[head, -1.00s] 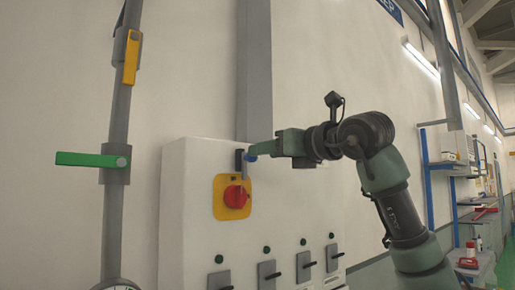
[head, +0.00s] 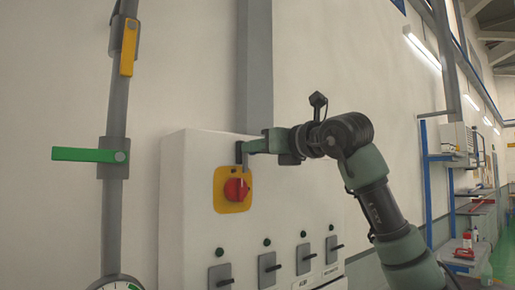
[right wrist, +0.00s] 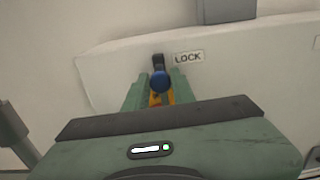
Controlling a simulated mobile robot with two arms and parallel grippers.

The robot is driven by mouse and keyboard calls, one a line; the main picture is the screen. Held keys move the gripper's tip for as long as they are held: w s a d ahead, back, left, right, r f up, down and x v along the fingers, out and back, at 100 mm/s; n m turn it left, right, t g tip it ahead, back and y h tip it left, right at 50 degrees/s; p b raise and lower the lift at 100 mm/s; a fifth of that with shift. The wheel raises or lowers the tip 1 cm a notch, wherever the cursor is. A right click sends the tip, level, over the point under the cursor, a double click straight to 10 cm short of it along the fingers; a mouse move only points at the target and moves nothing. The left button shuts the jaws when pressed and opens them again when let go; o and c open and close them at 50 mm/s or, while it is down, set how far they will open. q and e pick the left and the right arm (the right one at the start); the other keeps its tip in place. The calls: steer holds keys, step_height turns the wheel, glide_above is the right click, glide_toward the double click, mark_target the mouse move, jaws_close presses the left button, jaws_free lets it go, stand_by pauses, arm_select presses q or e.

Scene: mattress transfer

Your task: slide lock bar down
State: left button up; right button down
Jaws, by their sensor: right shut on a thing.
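A white cabinet (head: 195,165) carries a yellow plate with a red rotary knob (head: 236,190). Just above it is a dark upright lock slot (head: 239,152), and a thin grey lock bar (head: 245,172) hangs over the right side of the plate. My right gripper (head: 252,147) reaches in from the right at the slot. In the right wrist view a blue lock knob (right wrist: 160,80) sits between its green fingers, below the dark slot and beside a LOCK label (right wrist: 188,57). The gripper is shut on the blue knob. In the head view the fingers hide it. My left gripper is not in view.
Several dark switch handles (head: 270,268) stick out below the red knob. At left a grey pipe (head: 112,210) has a green lever (head: 85,155) and a yellow handle (head: 128,52). Open aisle and shelves lie far right.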

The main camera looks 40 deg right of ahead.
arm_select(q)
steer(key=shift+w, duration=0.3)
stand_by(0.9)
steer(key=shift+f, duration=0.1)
arm_select(e)
steer(key=shift+f, duration=0.15)
